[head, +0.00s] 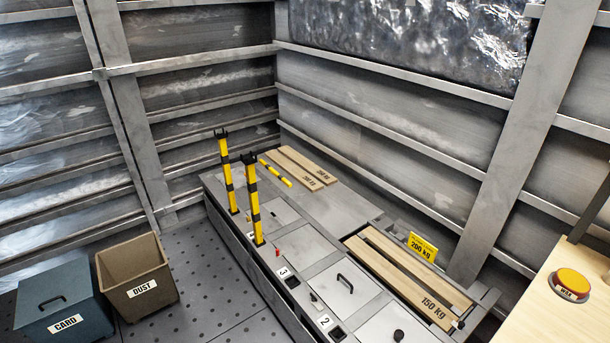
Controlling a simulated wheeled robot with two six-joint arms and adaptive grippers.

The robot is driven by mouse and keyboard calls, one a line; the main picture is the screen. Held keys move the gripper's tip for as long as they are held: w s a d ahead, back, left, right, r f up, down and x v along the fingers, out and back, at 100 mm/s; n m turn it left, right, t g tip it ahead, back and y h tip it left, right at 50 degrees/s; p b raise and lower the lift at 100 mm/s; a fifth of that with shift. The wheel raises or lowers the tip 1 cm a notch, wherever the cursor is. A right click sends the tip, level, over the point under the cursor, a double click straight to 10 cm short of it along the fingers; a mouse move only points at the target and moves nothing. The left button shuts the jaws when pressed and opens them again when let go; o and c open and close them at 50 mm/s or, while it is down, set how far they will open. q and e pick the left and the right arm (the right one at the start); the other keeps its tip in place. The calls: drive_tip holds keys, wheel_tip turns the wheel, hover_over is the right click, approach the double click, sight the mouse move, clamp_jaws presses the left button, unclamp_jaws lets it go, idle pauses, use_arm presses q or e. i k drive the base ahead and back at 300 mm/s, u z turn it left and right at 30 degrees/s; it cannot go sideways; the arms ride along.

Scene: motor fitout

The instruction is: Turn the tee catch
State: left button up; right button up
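The low grey unit (232,240) has a row of hatch lids in its top, with small fittings along its front edge. A small light fitting (315,298) sits near the label 2 (325,321), and a small red fitting (278,253) sits near the label 3 (283,271). One lid has a black bar handle (345,283), and the nearest lid has a round black knob (398,335). I cannot tell which fitting is the tee catch or how it is turned. Neither of my grippers is in view.
Two yellow-and-black posts (254,200) stand upright on the unit. Wooden planks (398,275) lie at right beside a yellow 200 kg sign (423,247). A DUST bin (140,280) and CARD box (62,300) stand left. A red button (573,281) tops the wooden surface at right.

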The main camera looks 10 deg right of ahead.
sight(314, 300)
drive_tip(key=u, duration=0.9)
drive_tip(key=i, duration=1.5)
drive_tip(key=z, duration=2.75)
